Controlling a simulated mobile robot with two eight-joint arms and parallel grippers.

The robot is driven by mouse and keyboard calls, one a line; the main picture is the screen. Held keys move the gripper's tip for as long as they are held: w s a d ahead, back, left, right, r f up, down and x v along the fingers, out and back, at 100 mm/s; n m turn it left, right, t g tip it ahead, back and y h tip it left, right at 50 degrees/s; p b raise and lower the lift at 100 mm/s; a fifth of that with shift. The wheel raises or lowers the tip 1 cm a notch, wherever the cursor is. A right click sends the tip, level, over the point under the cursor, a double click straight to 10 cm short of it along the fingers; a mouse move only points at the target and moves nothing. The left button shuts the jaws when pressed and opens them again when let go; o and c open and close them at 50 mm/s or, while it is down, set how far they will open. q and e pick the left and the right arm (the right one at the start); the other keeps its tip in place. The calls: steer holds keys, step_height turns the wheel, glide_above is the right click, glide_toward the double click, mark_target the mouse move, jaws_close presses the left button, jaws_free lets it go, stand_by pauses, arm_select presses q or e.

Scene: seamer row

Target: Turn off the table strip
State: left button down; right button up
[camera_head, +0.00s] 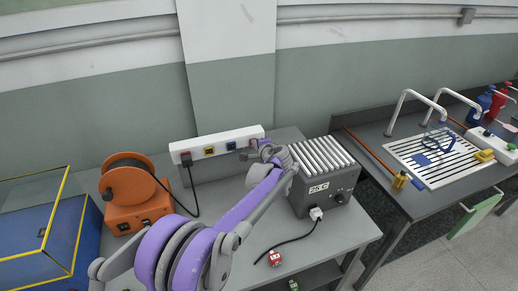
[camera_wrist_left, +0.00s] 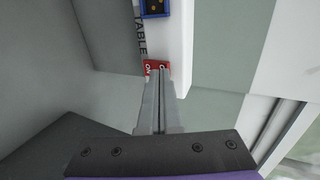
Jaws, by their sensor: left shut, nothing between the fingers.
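The white table strip (camera_head: 220,145) is at the back of the grey table, against the wall, with red, yellow and blue sockets along it. In the left wrist view its white face (camera_wrist_left: 180,35) carries the word TABLE, a blue socket (camera_wrist_left: 156,8) and a red switch (camera_wrist_left: 149,66) marked ON. My left gripper (camera_head: 262,145) is at the strip's right end. Its closed, empty fingers (camera_wrist_left: 160,78) point at the red switch and hide part of it. I cannot tell whether they touch it or which way the rocker is tilted. My right gripper is not in view.
An orange cable reel (camera_head: 128,187) stands left, its black cable running to the strip. A grey ribbed box (camera_head: 322,180) showing 26 C stands right of my arm. A red-and-white block (camera_head: 275,258) lies in front. Another bench (camera_head: 410,195) with a rack stands further right.

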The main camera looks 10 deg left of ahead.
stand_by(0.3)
arm_select(q)
steer(key=shift+w+a+r, duration=0.1)
steer(key=shift+w+a, duration=0.15)
steer(key=shift+w, duration=0.05)
steer(key=shift+r, duration=0.1)
steer(key=shift+r+p, duration=0.5)
steer(key=shift+r, duration=0.25)
steer(key=shift+s+d, duration=0.1)
steer(key=shift+s, duration=0.05)
